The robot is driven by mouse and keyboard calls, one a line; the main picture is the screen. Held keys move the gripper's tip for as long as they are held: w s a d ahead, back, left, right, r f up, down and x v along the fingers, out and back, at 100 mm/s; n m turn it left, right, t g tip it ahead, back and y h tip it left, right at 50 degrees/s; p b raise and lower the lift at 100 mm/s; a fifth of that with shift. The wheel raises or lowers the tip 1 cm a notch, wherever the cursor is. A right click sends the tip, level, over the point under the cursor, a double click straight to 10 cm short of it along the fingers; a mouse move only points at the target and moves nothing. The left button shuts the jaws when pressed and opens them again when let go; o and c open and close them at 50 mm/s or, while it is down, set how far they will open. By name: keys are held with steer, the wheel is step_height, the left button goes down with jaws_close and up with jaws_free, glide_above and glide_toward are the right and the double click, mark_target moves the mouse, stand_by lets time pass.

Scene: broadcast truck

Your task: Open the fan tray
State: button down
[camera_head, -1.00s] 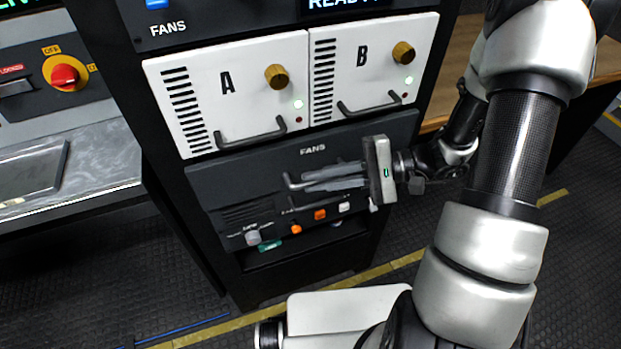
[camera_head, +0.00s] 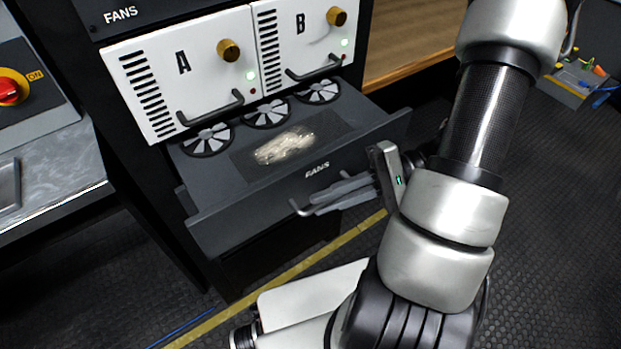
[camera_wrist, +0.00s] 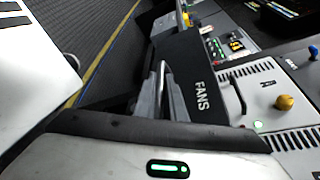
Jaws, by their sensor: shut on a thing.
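The fan tray (camera_head: 223,220) is a dark drawer below the two white units, and it stands pulled out toward me. Its front is labelled FANS. Several round fans show along its back, with a pale, dusty-looking patch (camera_head: 285,148) on a dark panel before them. My gripper (camera_head: 318,203) is shut on the tray's handle (camera_head: 300,207) at the front. In the wrist view the tray (camera_wrist: 190,75) shows from above its front, with the gripper fingers (camera_wrist: 160,95) around the handle. The fingers hide much of the handle.
White units A (camera_head: 150,75) and B (camera_head: 295,40), with handles and brass knobs, sit just above the tray. A grey counter (camera_head: 50,180) with a red rotary switch above it stands left. A wooden desk (camera_head: 415,45) is behind right. Dark floor with a yellow line lies in front.

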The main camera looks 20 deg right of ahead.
steer(key=shift+s+d, duration=0.25)
steer(key=shift+s, duration=0.65)
steer(key=shift+s+d, duration=0.25)
steer(key=shift+s, duration=0.6)
steer(key=c, duration=1.8)
jaws_free()
steer(key=p+v, duration=0.2)
steer(key=v, duration=1.5)
steer(key=shift+d, duration=0.25)
